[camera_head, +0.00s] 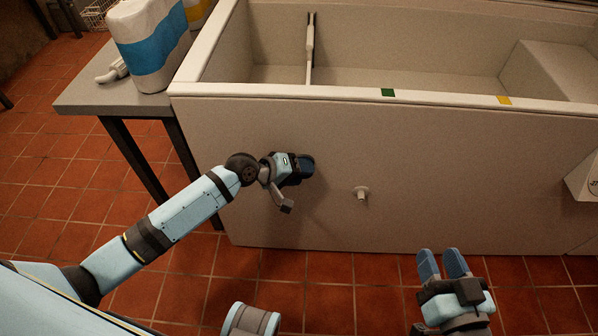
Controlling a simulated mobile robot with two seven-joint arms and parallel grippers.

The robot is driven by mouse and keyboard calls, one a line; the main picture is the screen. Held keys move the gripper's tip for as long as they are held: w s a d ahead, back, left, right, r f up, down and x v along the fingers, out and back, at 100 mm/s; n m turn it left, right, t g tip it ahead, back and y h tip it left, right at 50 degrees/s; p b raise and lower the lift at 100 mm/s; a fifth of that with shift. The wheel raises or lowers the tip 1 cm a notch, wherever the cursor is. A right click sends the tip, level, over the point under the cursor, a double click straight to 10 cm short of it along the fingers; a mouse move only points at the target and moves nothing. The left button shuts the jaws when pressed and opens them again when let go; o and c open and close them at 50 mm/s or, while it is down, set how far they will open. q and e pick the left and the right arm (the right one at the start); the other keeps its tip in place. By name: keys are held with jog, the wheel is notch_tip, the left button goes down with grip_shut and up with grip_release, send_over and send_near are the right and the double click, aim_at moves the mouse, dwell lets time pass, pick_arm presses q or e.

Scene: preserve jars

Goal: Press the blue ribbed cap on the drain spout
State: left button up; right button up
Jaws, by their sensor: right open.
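The drain spout (362,194) is a small pale stub sticking out of the front wall of the big tub. My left gripper (306,165) is up and to the left of the spout, close to the tub wall and apart from the spout. It is seen from behind, so its jaw gap is hidden. Dark blue shows at its tip, and I cannot tell fingers from a held cap there. I cannot pick out the blue ribbed cap for sure. My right gripper (443,262) is open and empty, low at the right, below the spout.
The beige tub (420,140) fills the upper right, with green (387,92) and yellow (504,100) marks on its rim. A grey table (85,98) at the left bears a white and blue container (155,50). A pale box (585,180) is at the right edge. Space around the spout is clear.

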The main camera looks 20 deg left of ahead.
pick_arm(q)
jog(key=shift+c, duration=0.9)
jog(key=shift+o, duration=0.6)
jog(key=shift+c, duration=1.1)
jog(key=shift+s+d+r+p, duration=0.1)
jog(key=shift+s+d+p, duration=0.1)
jog(key=shift+s+p, duration=0.55)
jog(key=shift+s+d+p, duration=0.2)
jog(key=shift+s+p, duration=0.35)
jog(key=shift+s, duration=0.05)
jog(key=shift+s+d+p, duration=0.15)
jog(key=shift+s+p, duration=0.4)
jog(key=shift+s, duration=0.05)
pick_arm(e)
jog(key=shift+s+r, duration=0.15)
jog(key=shift+r, duration=1.5)
